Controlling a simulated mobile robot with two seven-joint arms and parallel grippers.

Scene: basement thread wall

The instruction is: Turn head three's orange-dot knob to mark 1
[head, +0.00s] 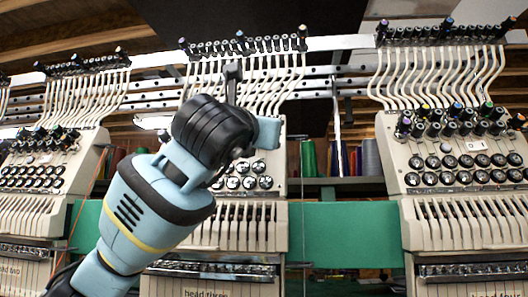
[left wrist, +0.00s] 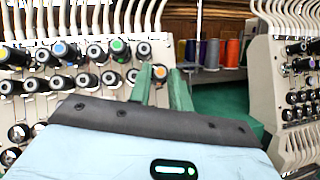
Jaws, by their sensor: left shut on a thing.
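Head three (head: 270,222) is the middle machine in the head view, partly hidden behind my left arm. In the left wrist view its panel has rows of dark knobs with coloured dots. The orange-dot knob (left wrist: 160,73) is at the right end of a row, between the two green fingers of my left gripper (left wrist: 162,80), which is shut on it. In the head view the gripper body (head: 225,135) hides this knob. The knob's marks are too small to read. My right gripper is not in view.
A green-dot knob (left wrist: 118,46) and a blue-dot knob (left wrist: 60,48) sit close by on the panel. White thread tubes (head: 270,85) rise above it. Head four (head: 445,170) stands to the right, with thread spools (head: 371,158) in the gap between.

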